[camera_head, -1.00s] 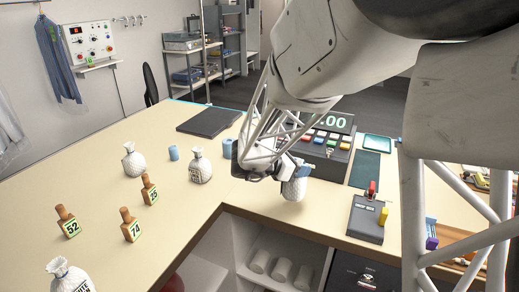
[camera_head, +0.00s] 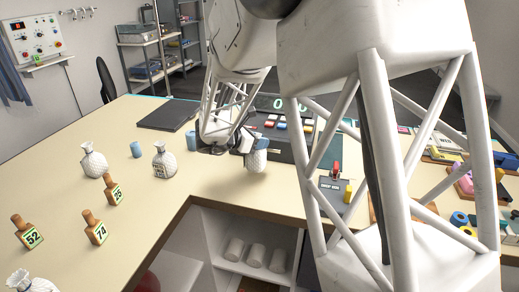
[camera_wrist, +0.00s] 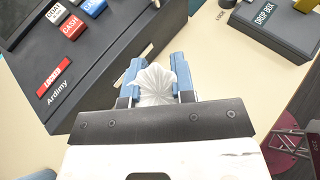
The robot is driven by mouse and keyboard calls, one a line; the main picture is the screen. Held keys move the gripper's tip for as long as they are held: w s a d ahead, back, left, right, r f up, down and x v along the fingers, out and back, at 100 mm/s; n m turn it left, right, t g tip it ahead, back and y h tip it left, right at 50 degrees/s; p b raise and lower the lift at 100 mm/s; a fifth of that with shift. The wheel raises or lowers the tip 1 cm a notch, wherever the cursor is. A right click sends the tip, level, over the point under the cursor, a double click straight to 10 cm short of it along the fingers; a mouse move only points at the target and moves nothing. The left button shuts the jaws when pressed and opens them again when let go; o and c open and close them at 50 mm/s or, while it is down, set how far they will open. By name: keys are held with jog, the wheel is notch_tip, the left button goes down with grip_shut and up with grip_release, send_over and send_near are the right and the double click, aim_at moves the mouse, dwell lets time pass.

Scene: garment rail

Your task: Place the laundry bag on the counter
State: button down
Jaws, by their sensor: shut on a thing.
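My gripper (camera_head: 250,146) is shut on a white laundry bag (camera_head: 256,161), which hangs neck-up below the fingers. In the wrist view my gripper's blue finger pads (camera_wrist: 156,84) press on both sides of the bag's pale, gathered top (camera_wrist: 155,82); its lower body is hidden there. The bag is over the cream counter (camera_head: 215,185), in front of the cash register. Whether its base touches the counter is not clear. Other white bags stand on the counter: one at the far left (camera_head: 93,162), one nearer the middle (camera_head: 165,163), one at the bottom-left edge (camera_head: 32,284).
The dark cash register (camera_head: 285,145) is close behind my gripper. A drop box (camera_wrist: 270,30) is at the right. Numbered wooden tags (camera_head: 95,230) and a blue cylinder (camera_head: 136,149) stand left. Open shelves (camera_head: 250,245) lie below the counter's front edge. Counter space left of the held bag is clear.

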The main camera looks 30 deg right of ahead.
jog(key=shift+w, duration=0.1)
jog(key=shift+w+d, duration=0.15)
jog(key=shift+w, duration=0.05)
jog(key=shift+w+f, duration=0.1)
jog(key=shift+f, duration=1.7)
jog(key=shift+f, duration=0.15)
jog(key=c, duration=1)
grip_release()
jog(key=shift+o, duration=0.2)
